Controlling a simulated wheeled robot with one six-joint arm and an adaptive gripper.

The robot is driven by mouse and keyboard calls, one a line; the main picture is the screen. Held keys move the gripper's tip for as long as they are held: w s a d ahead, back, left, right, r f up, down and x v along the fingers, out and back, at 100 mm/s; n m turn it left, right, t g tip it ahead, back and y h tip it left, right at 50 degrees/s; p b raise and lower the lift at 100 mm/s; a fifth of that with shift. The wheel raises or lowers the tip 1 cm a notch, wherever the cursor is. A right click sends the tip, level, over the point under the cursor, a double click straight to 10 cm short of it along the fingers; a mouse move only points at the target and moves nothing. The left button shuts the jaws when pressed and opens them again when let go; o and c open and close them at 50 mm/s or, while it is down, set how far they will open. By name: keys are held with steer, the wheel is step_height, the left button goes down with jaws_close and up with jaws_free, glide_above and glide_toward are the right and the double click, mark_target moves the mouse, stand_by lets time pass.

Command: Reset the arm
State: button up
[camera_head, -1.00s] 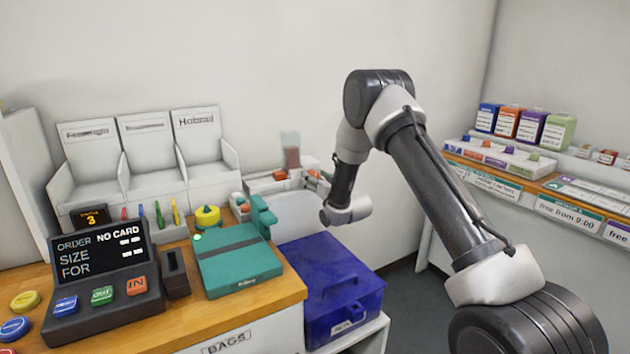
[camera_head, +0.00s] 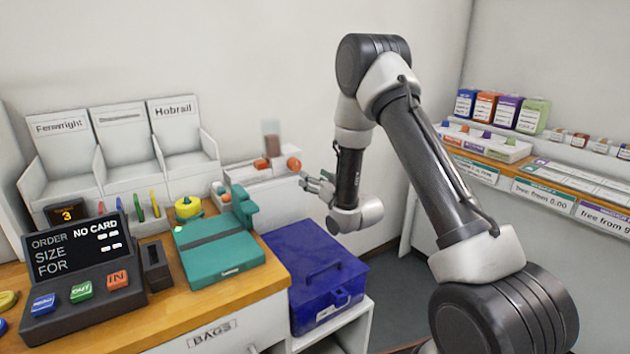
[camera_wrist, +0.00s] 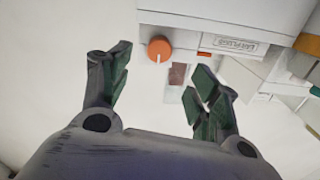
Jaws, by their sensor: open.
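My arm is raised and folded at the right of the head view, with my gripper (camera_head: 318,184) pointing left toward the back wall, above and behind the blue lidded box. In the wrist view my gripper (camera_wrist: 160,85) is open, its two green-padded fingers wide apart with nothing between them. Beyond the fingers the wrist view shows an orange knob (camera_wrist: 159,49) on a white dispenser (camera_wrist: 228,18). The gripper appears apart from everything around it.
A wooden counter (camera_head: 190,315) at the left holds an order terminal (camera_head: 85,262), a teal box (camera_head: 215,250) and white bins (camera_head: 120,150). The blue box (camera_head: 315,270) stands lower beside it. A stocked shelf (camera_head: 500,165) lines the right wall. Floor shows between.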

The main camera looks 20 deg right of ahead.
steer(key=shift+f, duration=0.1)
